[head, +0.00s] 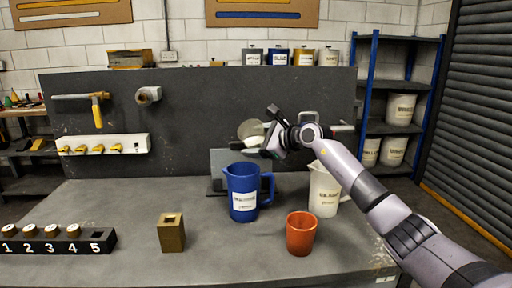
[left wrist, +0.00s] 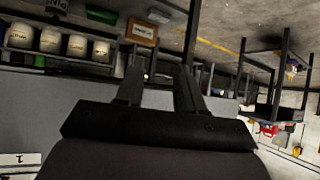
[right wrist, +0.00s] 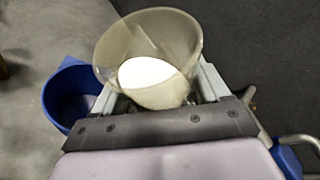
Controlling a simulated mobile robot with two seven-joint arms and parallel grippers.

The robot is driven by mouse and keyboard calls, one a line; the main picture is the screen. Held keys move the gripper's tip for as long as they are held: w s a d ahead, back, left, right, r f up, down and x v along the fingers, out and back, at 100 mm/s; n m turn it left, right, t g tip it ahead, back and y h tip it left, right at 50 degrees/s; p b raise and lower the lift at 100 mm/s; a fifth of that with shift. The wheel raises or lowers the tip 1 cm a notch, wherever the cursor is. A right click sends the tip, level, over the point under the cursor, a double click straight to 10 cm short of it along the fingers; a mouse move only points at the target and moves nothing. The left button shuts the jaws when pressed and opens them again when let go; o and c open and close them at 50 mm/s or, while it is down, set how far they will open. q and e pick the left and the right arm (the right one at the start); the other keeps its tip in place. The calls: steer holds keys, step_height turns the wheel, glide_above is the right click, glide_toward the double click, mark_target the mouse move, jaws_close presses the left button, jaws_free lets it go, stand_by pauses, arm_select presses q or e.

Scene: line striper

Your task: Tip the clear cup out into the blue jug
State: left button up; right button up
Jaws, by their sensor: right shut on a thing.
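The clear cup (head: 250,130) is see-through and holds something white, which shows plainly inside it in the right wrist view (right wrist: 190,35). My right gripper (head: 269,139) is shut on the cup and holds it in the air above and behind the blue jug; the cup looks tilted. The blue jug (head: 242,190) stands upright on the bench with a white label and its handle to the right. In the right wrist view the jug (right wrist: 62,92) is left of the cup, partly hidden by my gripper. My left gripper (left wrist: 160,70) is empty with its fingers apart.
A white jug (head: 323,190) stands right of the blue jug, partly behind my right arm. An orange cup (head: 301,234) stands in front. A brass-coloured block (head: 171,232) and a numbered black rack (head: 60,242) are to the left. A grey panel (head: 215,165) stands behind the blue jug.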

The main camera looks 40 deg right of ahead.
steer(key=shift+f+n+t+b, duration=0.1)
steer(key=shift+n+t+b, duration=0.25)
steer(key=shift+b, duration=0.25)
steer(key=shift+d+n+h+b, duration=0.1)
steer(key=shift+n+h+b, duration=0.15)
steer(key=shift+h+b, duration=0.1)
steer(key=shift+w+n+b, duration=0.1)
steer(key=shift+n+b, duration=0.2)
steer(key=shift+b, duration=0.3)
steer(key=n+t+b, duration=0.1)
steer(key=b, duration=0.1)
steer(key=shift+f+h+b, duration=0.15)
steer(key=shift+h+b, duration=0.15)
steer(key=shift+h, duration=0.05)
steer(key=shift+r, duration=0.2)
arm_select(q)
steer(key=f, duration=0.2)
steer(key=d+f, duration=0.1)
steer(key=shift+w+f+p, duration=0.15)
steer(key=shift+w+p, duration=0.15)
steer(key=shift+w, duration=0.1)
steer(key=shift+f, duration=0.2)
steer(key=shift+f+b, duration=0.1)
steer(key=shift+b, duration=0.25)
arm_select(e)
steer(key=shift+f+n, duration=0.1)
steer(key=shift+n, duration=0.3)
